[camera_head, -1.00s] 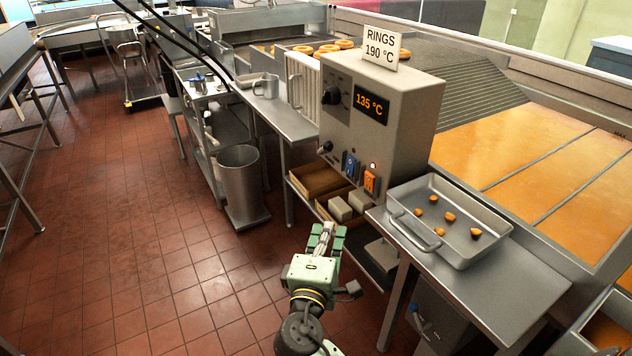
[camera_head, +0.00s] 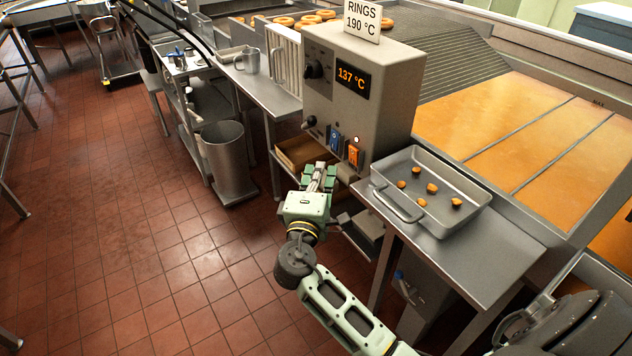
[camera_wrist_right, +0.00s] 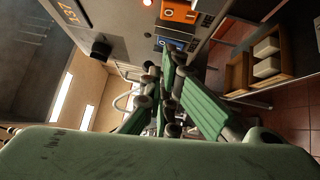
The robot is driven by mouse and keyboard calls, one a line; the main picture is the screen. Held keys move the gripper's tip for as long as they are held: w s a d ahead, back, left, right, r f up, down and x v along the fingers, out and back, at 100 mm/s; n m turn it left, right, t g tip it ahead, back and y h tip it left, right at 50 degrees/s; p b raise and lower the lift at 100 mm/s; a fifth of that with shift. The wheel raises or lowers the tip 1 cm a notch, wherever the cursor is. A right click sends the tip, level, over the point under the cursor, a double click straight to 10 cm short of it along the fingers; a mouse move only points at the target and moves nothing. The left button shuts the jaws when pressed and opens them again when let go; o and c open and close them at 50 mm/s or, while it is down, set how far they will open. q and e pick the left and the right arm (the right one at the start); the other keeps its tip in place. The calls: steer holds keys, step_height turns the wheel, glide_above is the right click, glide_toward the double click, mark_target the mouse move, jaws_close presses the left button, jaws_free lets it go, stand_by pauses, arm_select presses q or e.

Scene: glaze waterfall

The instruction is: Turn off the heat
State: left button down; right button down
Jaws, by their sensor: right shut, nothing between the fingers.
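The grey control box (camera_head: 340,105) shows 137 °C on its display (camera_head: 352,83). Its front has a large black knob (camera_head: 314,67), a small black knob (camera_head: 311,122), a blue switch (camera_head: 334,138) and an orange switch (camera_head: 354,152) with a lit lamp (camera_head: 356,139) above. My right gripper (camera_head: 319,170) is shut and empty, just below and in front of the switches; contact is not visible. In the right wrist view the fingers (camera_wrist_right: 172,75) point toward the blue switch (camera_wrist_right: 170,43), with the orange switch (camera_wrist_right: 180,11) beyond. My left gripper is not in view.
A sign (camera_head: 362,20) reading "RINGS 190 °C" stands on the box. A metal pan (camera_head: 470,190) with small fried pieces sits right of my gripper. Orange oil fills the fryer (camera_head: 480,120) behind. A bin (camera_head: 228,165) stands left; floor (camera_head: 130,220) is clear.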

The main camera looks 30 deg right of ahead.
mark_target(353, 156)
steer(key=shift+w+d+r+p, duration=0.1)
steer(key=shift+w+d+p, duration=0.25)
steer(key=shift+d, duration=0.55)
steer(key=shift+w+d+r+p, duration=0.15)
steer(key=shift+w+d+p, duration=0.15)
steer(key=shift+d, duration=0.65)
steer(key=shift+w+d+r+p, duration=0.1)
steer(key=shift+w+d+p, duration=0.25)
steer(key=shift+d, duration=0.55)
steer(key=shift+w+d+r, duration=0.1)
steer(key=shift+d+r, duration=0.15)
steer(key=shift+d, duration=0.05)
